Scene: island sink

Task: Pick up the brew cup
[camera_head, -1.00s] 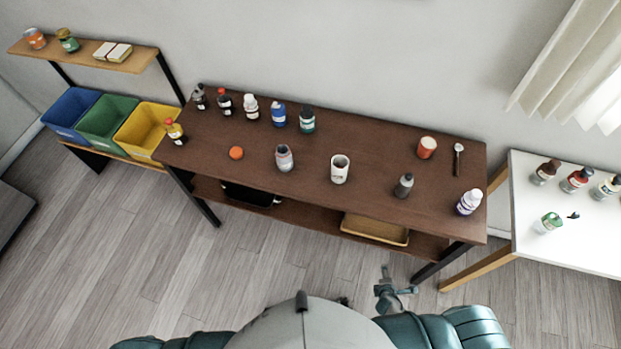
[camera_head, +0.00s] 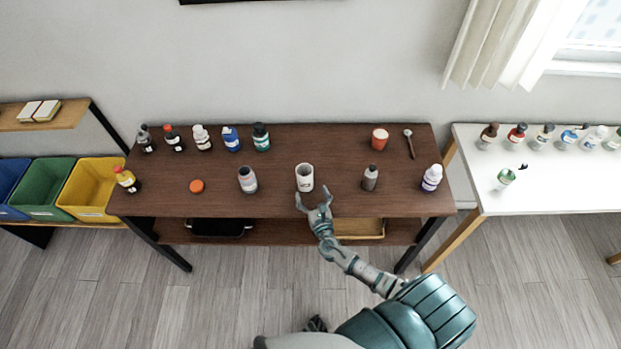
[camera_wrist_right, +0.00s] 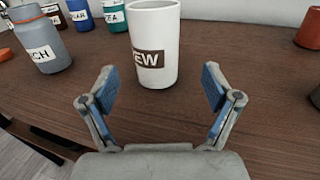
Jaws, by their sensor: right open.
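The brew cup (camera_head: 304,180) is a white cup with a dark label, standing upright near the front edge of the brown table. It also shows in the right wrist view (camera_wrist_right: 155,62), where the label's letters "EW" can be read. My right gripper (camera_head: 315,199) is at the table's front edge, just in front of the cup. In the right wrist view its two blue-padded fingers (camera_wrist_right: 158,90) are spread apart, with the cup straight ahead beyond the fingertips, not held.
A grey bottle (camera_head: 248,180) stands left of the cup and a dark grey bottle (camera_head: 370,178) right of it. Several bottles line the back left. Bare brown tabletop (camera_head: 320,146) lies behind the cup.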

